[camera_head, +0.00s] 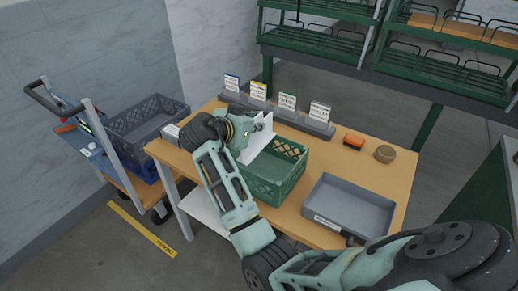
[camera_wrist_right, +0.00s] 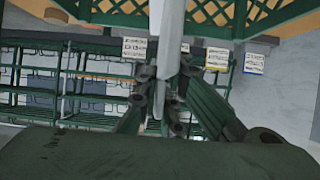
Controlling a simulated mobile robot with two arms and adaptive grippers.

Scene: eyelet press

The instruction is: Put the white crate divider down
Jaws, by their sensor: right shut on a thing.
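The white crate divider (camera_head: 257,143) is an upright thin plate at the left end of the green crate (camera_head: 277,178) on the wooden table. My right gripper (camera_head: 247,130) is shut on the divider, at its upper left. In the right wrist view the gripper (camera_wrist_right: 162,98) pinches the edge of the divider (camera_wrist_right: 168,35), and the lattice wall of the green crate (camera_wrist_right: 215,14) shows behind it. I cannot tell whether the divider's lower edge is inside the crate or above its rim. My left gripper is not in view.
A grey tray (camera_head: 348,207) stands right of the crate. An orange object (camera_head: 353,141) and a round tan object (camera_head: 385,153) lie behind it. Sign cards in a grey holder (camera_head: 303,121) line the back edge. A cart with a grey crate (camera_head: 140,123) stands left.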

